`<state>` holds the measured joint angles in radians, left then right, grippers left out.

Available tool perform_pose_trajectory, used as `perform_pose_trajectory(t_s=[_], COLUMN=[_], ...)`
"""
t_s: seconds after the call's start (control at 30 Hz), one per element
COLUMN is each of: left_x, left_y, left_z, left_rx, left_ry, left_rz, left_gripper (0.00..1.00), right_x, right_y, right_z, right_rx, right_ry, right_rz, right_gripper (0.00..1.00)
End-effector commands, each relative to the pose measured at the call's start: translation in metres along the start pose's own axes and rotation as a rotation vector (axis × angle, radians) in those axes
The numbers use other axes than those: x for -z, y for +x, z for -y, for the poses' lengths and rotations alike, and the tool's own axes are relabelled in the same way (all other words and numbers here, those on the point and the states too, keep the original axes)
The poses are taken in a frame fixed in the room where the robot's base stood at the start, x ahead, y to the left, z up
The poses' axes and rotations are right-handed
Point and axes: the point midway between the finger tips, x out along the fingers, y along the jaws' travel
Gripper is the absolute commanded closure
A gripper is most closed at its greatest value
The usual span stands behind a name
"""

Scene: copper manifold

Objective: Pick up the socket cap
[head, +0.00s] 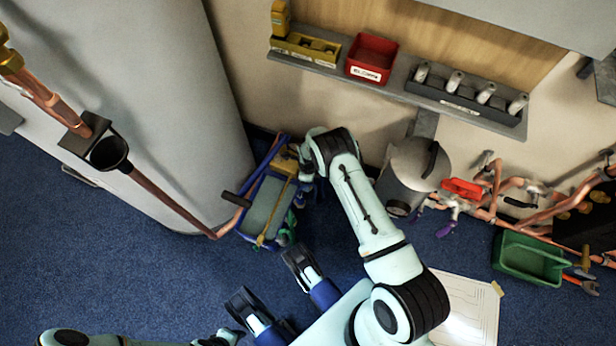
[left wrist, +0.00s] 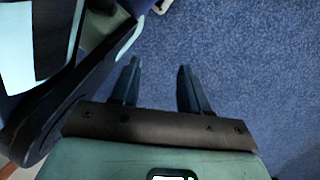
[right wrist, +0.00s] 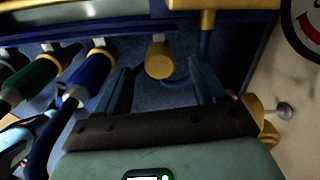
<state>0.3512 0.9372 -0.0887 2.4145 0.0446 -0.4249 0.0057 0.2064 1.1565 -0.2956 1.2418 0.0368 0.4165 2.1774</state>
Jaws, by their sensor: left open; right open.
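My right gripper (right wrist: 162,82) is open in the right wrist view. A short tan-yellow cylinder (right wrist: 159,60) with a round end face shows between and just beyond its fingers, apart from both. It may be the socket cap; I cannot tell for sure. In the head view my right arm reaches to the upper right corner of the blue tool caddy (head: 236,228) on the floor, and the fingers are mostly hidden there. My left gripper (left wrist: 157,88) is open and empty above blue carpet in the left wrist view.
Blue-and-yellow (right wrist: 91,72) and green-and-yellow (right wrist: 36,76) handles hang left of my right gripper. A round gauge (right wrist: 308,22) is at the right. A wall shelf holds a red bin (head: 371,57). A grey canister (head: 411,172) and green bin (head: 529,257) stand right of my arm.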

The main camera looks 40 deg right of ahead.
Motion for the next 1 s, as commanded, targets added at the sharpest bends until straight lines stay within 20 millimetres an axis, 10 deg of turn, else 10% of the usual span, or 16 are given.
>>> perform_pose_trajectory(t_s=[0.37,0.57,1.0], left_x=[-0.013,-0.012,-0.008], left_y=[0.008,0.008,0.004], left_z=[0.010,0.010,0.005], left_rx=[0.020,0.019,0.011], left_ry=[-0.015,-0.014,-0.007], left_rz=[0.049,0.047,0.029], left_gripper=[0.55,0.55,0.55], right_x=[-0.001,0.000,-0.001], right_y=[0.021,0.021,0.011], right_z=[0.000,0.000,0.000], right_rx=[0.001,0.001,0.001], right_ry=[-0.001,-0.001,-0.002], right_rz=[0.001,0.001,0.001], right_gripper=[0.33,0.92,0.92])
